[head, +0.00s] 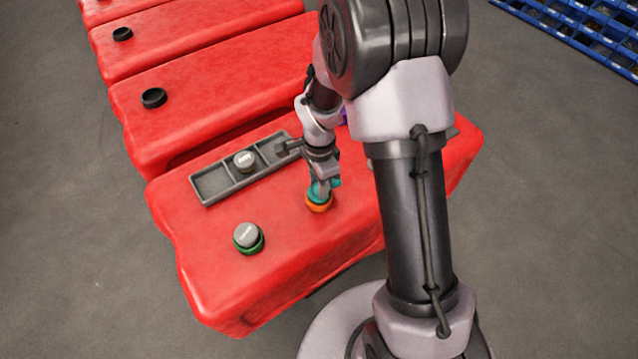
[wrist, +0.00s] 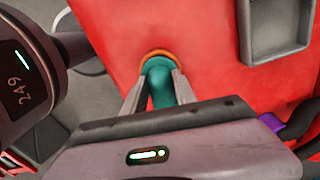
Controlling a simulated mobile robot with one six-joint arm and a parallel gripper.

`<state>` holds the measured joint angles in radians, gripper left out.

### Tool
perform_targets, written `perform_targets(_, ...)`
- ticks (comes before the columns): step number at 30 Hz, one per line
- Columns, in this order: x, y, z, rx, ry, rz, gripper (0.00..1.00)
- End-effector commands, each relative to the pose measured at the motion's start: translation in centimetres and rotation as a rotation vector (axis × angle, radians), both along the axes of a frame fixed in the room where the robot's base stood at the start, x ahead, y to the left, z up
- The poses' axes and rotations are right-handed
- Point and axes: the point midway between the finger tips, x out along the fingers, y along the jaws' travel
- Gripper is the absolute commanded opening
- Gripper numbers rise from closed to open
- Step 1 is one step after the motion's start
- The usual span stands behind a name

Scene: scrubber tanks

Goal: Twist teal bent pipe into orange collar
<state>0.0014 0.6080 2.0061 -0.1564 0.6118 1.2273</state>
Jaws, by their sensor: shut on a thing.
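The orange collar (head: 319,205) sits on the top of the nearest red tank (head: 290,235). The teal bent pipe (head: 316,188) stands at the collar, its lower end at or inside the ring; how deep it sits I cannot tell. In the wrist view the teal pipe (wrist: 160,85) lies between my two fingers, and the orange rim (wrist: 158,54) shows behind its far end. My gripper (head: 323,182) is shut on the pipe from above. It also shows in the wrist view (wrist: 160,88). The fingers hide part of the pipe's sides.
A grey divided tray (head: 213,185) lies on the tank left of my gripper, with a grey-topped cap (head: 244,161) in it. Another grey cap sits in a green collar (head: 249,240). More red tanks (head: 215,90) stand behind. Blue racks (head: 575,35) are at the top right.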

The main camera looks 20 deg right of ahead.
Motion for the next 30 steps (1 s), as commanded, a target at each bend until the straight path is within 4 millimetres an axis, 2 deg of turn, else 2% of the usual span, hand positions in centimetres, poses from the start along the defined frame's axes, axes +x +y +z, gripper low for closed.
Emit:
perform_targets(8, 0.01, 0.00, 0.03, 0.000, 0.000, -0.006, 0.00)
perform_targets(17, 0.01, 0.00, -0.07, 0.000, 0.000, -0.122, 0.00)
perform_targets(30, 0.03, 0.00, -0.11, 0.000, -0.001, -0.175, 0.00)
